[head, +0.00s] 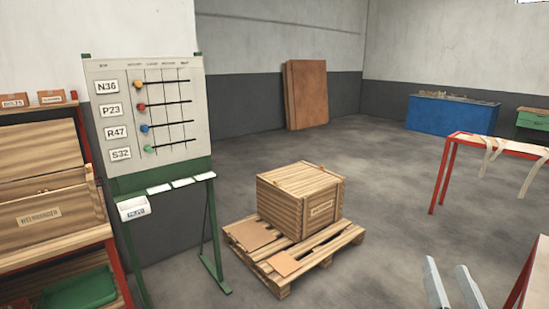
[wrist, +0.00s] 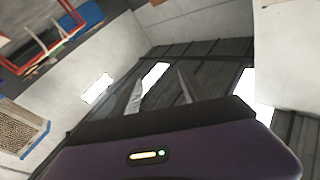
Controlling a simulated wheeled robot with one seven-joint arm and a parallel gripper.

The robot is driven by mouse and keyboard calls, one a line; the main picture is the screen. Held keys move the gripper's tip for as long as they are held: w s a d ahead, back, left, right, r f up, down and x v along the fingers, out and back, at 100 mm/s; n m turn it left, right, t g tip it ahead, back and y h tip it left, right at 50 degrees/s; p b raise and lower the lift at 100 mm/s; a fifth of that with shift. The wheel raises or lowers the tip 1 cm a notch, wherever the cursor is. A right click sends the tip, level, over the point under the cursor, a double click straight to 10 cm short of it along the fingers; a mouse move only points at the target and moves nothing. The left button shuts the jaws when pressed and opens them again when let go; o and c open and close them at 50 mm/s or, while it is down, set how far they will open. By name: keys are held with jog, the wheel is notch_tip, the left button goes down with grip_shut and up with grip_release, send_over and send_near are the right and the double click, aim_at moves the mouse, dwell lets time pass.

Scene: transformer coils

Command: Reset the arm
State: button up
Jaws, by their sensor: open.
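My gripper (head: 446,264) shows at the bottom right of the head view, its two pale fingers apart with nothing between them. It points up, over the grey floor. In the wrist view, my gripper (wrist: 160,84) has two thin fingers spread apart in front of a dark ribbed ceiling (wrist: 205,60). The wrist view is tilted and looks upward past walls and bright panels. The rest of my arm is out of the head view.
A wooden crate (head: 300,205) stands on a pallet (head: 285,284) mid-floor. A green-framed board (head: 158,115) and wooden shelving (head: 45,215) are left. A red-framed table (head: 440,170) with hanging strips is right; another table edge (head: 525,275) is close by my gripper. Floor behind the pallet is clear.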

jog(key=s+a+f+n+g+y, duration=0.1)
jog(key=s+a+f, duration=0.2)
jog(key=s, duration=0.8)
jog(key=s+a+f+n+g+y, duration=0.1)
jog(key=s+a+f+n+g, duration=0.1)
jog(key=s+f, duration=0.6)
jog(key=s+a+f+n+g+y, duration=0.1)
jog(key=s+a+f, duration=0.4)
jog(key=s, duration=1.1)
jog(key=shift+s+f+n+g+y, duration=0.2)
jog(key=shift+f+n+g+y, duration=0.2)
jog(key=shift+n+g, duration=0.25)
